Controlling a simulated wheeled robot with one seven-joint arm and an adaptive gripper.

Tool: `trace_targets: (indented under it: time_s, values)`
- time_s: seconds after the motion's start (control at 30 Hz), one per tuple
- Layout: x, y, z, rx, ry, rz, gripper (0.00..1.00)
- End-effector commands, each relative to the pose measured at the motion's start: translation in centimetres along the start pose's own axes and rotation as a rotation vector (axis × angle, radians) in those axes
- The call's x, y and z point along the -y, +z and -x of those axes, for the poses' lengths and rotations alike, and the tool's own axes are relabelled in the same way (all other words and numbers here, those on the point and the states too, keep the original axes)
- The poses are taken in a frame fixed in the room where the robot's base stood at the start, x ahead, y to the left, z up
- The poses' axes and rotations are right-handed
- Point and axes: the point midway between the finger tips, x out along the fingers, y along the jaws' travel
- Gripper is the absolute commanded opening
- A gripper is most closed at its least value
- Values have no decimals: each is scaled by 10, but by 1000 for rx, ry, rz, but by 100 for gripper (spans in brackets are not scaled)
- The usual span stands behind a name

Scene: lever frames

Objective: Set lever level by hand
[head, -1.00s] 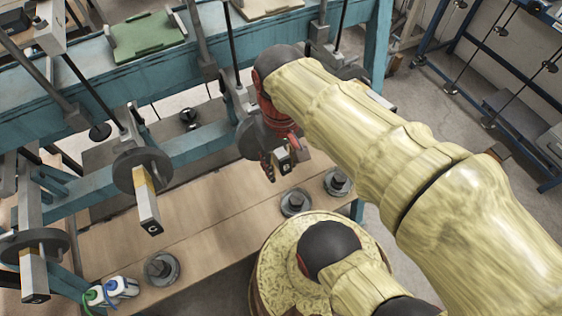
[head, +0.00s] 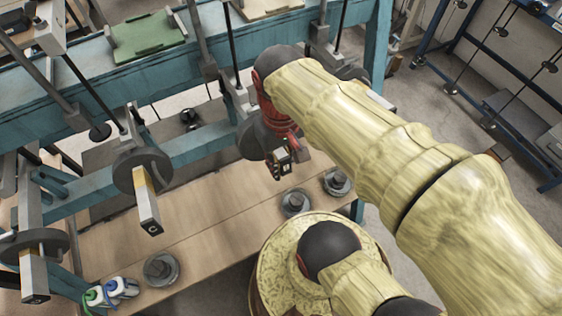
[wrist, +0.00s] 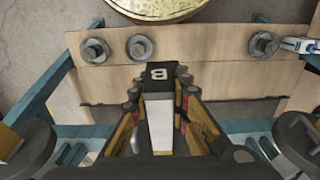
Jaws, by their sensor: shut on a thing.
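The lever marked B (wrist: 158,125) has a pale bar and a black end cap. It shows in the wrist view between the fingers of my gripper (wrist: 158,98), which is shut on it near the cap. In the head view my gripper (head: 281,160) is at the frame's right part, below my red wrist, and its fingers mostly hide the lever. Lever C (head: 147,205) slopes down toward the camera from its round hub. Another similar lever (head: 34,278) hangs at the lower left.
Round weights stand on the wooden bench, one (head: 161,268) at left and two (head: 295,202) (head: 337,182) at right. A white-and-blue item (head: 118,288) lies by the lower left lever. The teal frame (head: 200,150) and dark vertical rods surround the levers.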

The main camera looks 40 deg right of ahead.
Motion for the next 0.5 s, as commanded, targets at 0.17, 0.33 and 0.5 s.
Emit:
trace_targets:
  time_s: [0.17,0.33,0.5]
  values:
    - [0,0,-1,-3,0,0,0]
    - [0,2,-22,-62,0,-1,0]
    - [0,3,-48,-156,-1,-1,0]
